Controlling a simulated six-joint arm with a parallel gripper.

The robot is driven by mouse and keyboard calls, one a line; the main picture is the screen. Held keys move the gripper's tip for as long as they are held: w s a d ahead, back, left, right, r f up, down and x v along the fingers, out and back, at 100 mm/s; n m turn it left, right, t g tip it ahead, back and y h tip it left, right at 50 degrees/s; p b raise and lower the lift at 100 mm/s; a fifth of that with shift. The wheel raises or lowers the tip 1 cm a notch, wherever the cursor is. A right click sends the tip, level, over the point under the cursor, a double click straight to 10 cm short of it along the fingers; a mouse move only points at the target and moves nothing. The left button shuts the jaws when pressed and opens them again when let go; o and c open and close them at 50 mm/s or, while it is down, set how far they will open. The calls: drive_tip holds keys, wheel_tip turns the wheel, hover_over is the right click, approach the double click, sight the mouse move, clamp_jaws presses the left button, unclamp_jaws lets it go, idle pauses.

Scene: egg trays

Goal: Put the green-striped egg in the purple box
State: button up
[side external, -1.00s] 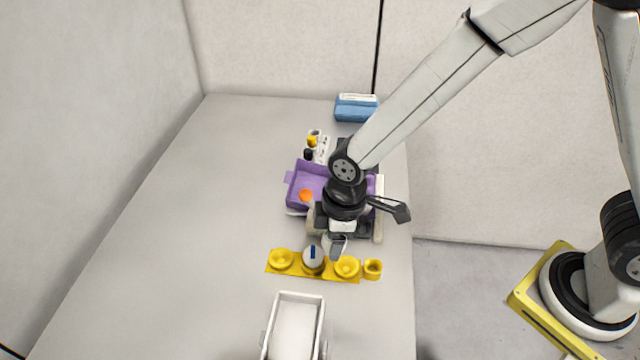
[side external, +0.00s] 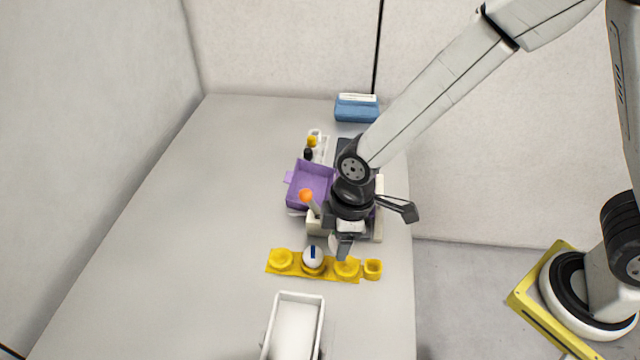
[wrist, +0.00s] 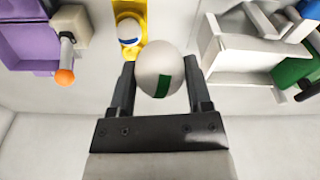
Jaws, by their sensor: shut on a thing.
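The green-striped egg (wrist: 158,72) is white with a dark green band and sits between the two fingers of my gripper (wrist: 160,88) in the wrist view. My gripper (side external: 340,248) is shut on it, above the right part of the yellow egg tray (side external: 273,268). In the side view the egg is mostly hidden by the gripper, and its stripe does not show. The purple box (side external: 312,183) lies behind and to the left of my gripper, its inside empty where visible. Part of it shows at the left edge of the wrist view (wrist: 25,35).
A blue-striped egg (side external: 313,258) sits in the yellow tray. A post with an orange ball (side external: 306,195) stands at the purple box's front edge. A white bin (side external: 296,297) is nearer the camera. A blue box (side external: 356,110) is at the back. The table's left side is clear.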

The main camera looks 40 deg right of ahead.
drive_tip(key=w+d+f, duration=0.2)
drive_tip(key=w+d, duration=0.8)
drive_tip(key=w, duration=0.1)
drive_tip(key=w+d+f, duration=0.2)
drive_tip(key=w+d, duration=0.9)
drive_tip(key=shift+w+f, duration=0.15)
drive_tip(key=shift+w, duration=0.1)
drive_tip(key=shift+f, duration=0.15)
drive_tip(key=shift+f, duration=3.35)
drive_tip(key=shift+f, duration=0.35)
drive_tip(key=o, duration=0.8)
